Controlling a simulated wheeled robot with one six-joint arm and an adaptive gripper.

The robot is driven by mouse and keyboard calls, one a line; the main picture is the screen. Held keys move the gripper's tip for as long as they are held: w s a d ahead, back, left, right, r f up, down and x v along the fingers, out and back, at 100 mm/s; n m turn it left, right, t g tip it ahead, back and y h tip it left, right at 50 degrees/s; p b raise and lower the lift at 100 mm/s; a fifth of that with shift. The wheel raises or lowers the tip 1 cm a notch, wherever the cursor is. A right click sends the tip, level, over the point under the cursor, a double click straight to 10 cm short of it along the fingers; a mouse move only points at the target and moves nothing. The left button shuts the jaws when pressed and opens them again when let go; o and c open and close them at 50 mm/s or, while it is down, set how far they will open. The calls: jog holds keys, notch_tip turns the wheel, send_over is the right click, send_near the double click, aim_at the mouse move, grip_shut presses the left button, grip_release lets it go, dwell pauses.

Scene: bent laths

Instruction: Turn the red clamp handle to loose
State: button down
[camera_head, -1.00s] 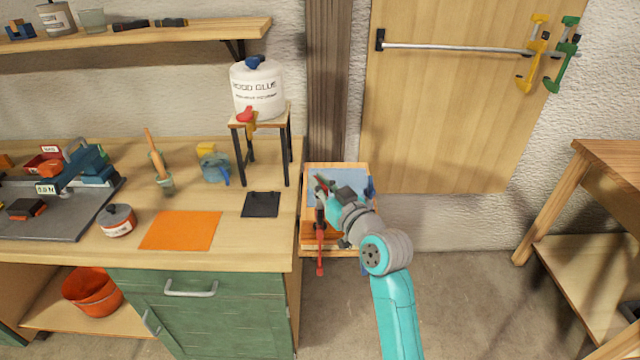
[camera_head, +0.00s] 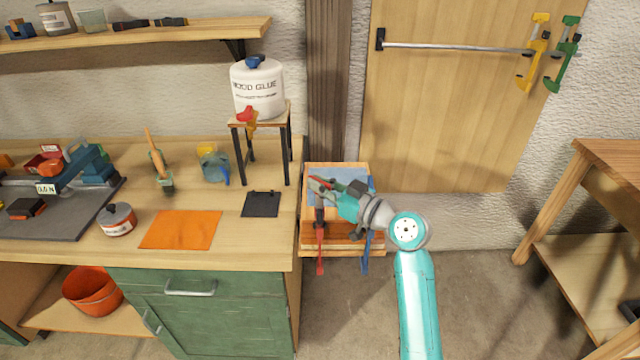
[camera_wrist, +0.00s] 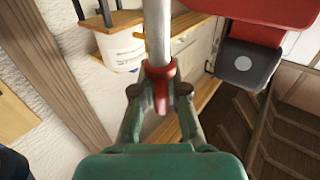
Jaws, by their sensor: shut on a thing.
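The red clamp (camera_head: 320,242) is at the left side of the wooden stand, its bar hanging down the front. My gripper (camera_head: 320,187) reaches in from the right, above the stand. In the wrist view my gripper (camera_wrist: 160,92) is shut on the red handle (camera_wrist: 159,78), with a finger on each side. A grey metal bar (camera_wrist: 157,30) rises behind the handle. The clamp's red arm (camera_wrist: 270,10) and dark pad (camera_wrist: 243,63) show at upper right there. My fingers partly hide the handle, and its turn angle is not readable.
A blue clamp (camera_head: 366,245) hangs at the right of the wooden stand (camera_head: 340,252). The workbench (camera_head: 270,235) is close on the left, with a glue jug (camera_head: 257,90) on a small rack. Free floor lies to the right.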

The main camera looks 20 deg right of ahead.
aim_at(320, 180)
jog(key=shift+f, duration=0.25)
jog(key=c, duration=1.2)
grip_release()
jog(key=shift+r, duration=0.15)
notch_tip(320, 180, up, 10)
jog(key=shift+f, duration=0.1)
